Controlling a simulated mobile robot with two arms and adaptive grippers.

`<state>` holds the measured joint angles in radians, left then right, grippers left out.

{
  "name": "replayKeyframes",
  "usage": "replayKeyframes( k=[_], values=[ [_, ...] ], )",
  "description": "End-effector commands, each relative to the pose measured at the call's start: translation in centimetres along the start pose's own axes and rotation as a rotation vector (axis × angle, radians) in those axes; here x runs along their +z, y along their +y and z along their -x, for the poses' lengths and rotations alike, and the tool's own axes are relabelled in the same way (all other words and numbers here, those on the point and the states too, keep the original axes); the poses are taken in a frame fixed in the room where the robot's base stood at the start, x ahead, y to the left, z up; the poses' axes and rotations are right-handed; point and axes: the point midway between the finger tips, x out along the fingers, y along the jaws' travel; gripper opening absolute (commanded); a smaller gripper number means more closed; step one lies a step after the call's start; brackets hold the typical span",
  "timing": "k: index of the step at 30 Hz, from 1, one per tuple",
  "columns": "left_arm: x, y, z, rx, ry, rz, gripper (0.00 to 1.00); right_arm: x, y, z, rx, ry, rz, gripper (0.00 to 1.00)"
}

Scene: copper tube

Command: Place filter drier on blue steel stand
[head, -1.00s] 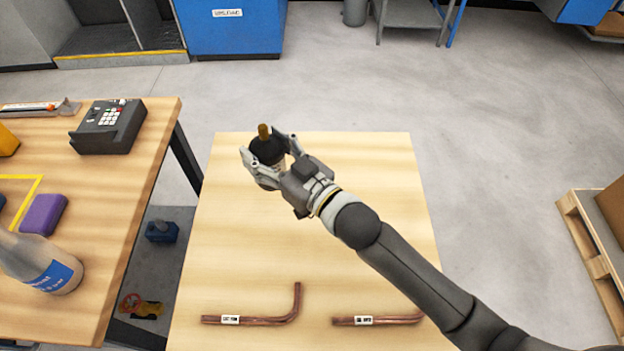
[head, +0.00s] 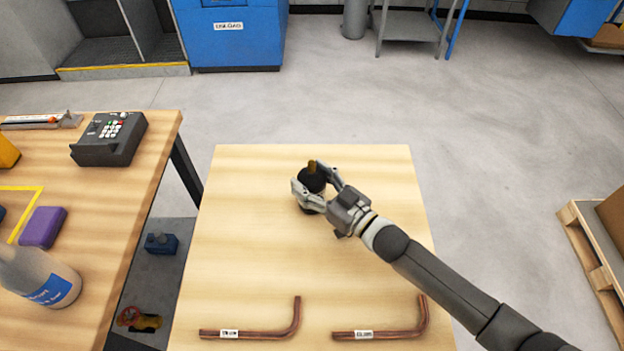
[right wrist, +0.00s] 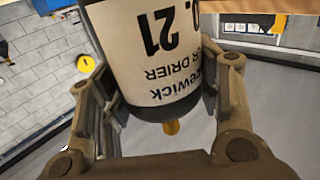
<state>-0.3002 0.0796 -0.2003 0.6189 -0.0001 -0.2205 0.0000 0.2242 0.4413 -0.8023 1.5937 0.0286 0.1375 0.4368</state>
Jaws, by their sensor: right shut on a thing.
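The filter drier (head: 311,181) is a cylinder with a black end and a brass stub on top. My right gripper (head: 314,187) is shut around it, over the back half of the light wooden table (head: 245,240). I cannot tell if its lower end touches the table. In the right wrist view the drier (right wrist: 165,45) shows a cream label with upside-down print, between the fingers of the gripper (right wrist: 165,100). A grey stand with blue legs (head: 412,24) is cut off at the top; I cannot tell if it is the blue steel stand. My left gripper is out of view.
Two bent copper tubes (head: 262,334) (head: 380,334) lie at the table's front. A left bench holds a keypad device (head: 110,139), a purple block (head: 43,227) and a bottle (head: 45,283). A blue bin (head: 228,45) stands behind, a pallet (head: 590,245) at right. Open floor lies beyond the table.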

Motion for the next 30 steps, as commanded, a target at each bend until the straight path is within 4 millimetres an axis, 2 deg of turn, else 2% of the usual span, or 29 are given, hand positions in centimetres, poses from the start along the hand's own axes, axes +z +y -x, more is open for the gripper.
replayKeyframes(
  k=[11,12,16,28,30],
  values=[
    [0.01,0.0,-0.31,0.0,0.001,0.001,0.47,0.25,-0.05,-0.07,-0.001,0.005,0.0,0.15],
    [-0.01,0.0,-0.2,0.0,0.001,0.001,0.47,0.35,-0.04,-0.01,0.0,0.0,0.0,0.63],
    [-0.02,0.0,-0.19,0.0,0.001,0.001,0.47,0.35,-0.05,-0.01,0.0,0.0,-0.001,0.79],
    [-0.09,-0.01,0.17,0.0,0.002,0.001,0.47,-0.19,-0.04,-0.01,0.0,0.001,0.0,0.79],
    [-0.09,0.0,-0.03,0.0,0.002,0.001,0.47,0.19,-0.01,0.81,0.001,-0.003,-0.001,0.79]
  ],
)
